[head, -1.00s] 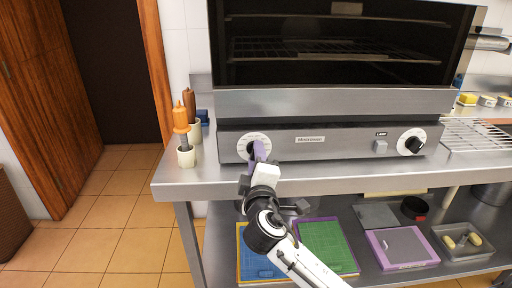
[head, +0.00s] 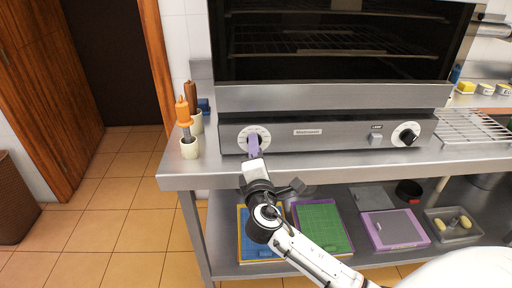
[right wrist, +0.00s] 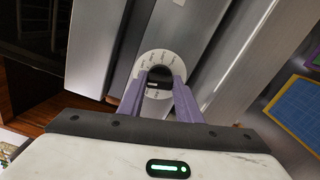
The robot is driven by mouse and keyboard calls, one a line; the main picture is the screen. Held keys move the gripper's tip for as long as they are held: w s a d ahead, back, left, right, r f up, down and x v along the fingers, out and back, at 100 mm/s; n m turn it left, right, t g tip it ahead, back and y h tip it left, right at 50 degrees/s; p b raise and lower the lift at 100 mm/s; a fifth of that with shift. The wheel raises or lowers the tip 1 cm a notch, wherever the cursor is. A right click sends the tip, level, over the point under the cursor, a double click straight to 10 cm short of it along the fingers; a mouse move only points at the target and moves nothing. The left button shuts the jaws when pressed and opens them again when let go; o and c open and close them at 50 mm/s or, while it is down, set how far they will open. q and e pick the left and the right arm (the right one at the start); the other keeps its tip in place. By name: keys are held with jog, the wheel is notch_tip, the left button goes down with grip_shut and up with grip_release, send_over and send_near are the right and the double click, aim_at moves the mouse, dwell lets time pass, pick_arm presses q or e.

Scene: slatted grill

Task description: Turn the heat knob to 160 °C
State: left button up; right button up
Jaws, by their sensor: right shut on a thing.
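The grill's front panel (head: 340,134) carries a round white dial plate at its left end (head: 262,131). In the right wrist view the dial plate (right wrist: 147,58) has printed marks around a dark knob (right wrist: 159,76), too small to read. My right gripper (head: 253,143) reaches up to this dial. In the right wrist view its two purple fingers (right wrist: 160,90) stand on either side of the knob and are shut on it. In the head view the fingers hide most of the knob. My left gripper is not in view.
A second knob (head: 407,136) and a lamp switch (head: 376,140) sit at the panel's right. Handled tools in white cups (head: 190,149) stand left of the grill. Coloured boards (head: 320,228) and a tray (head: 454,226) lie on the lower shelf.

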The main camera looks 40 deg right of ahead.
jog(key=shift+f, duration=0.1)
jog(key=o, duration=1)
jog(key=shift+o, duration=0.2)
jog(key=b+v, duration=0.1)
jog(key=v, duration=0.9)
jog(key=shift+a, duration=0.2)
jog(key=shift+s+f, duration=0.1)
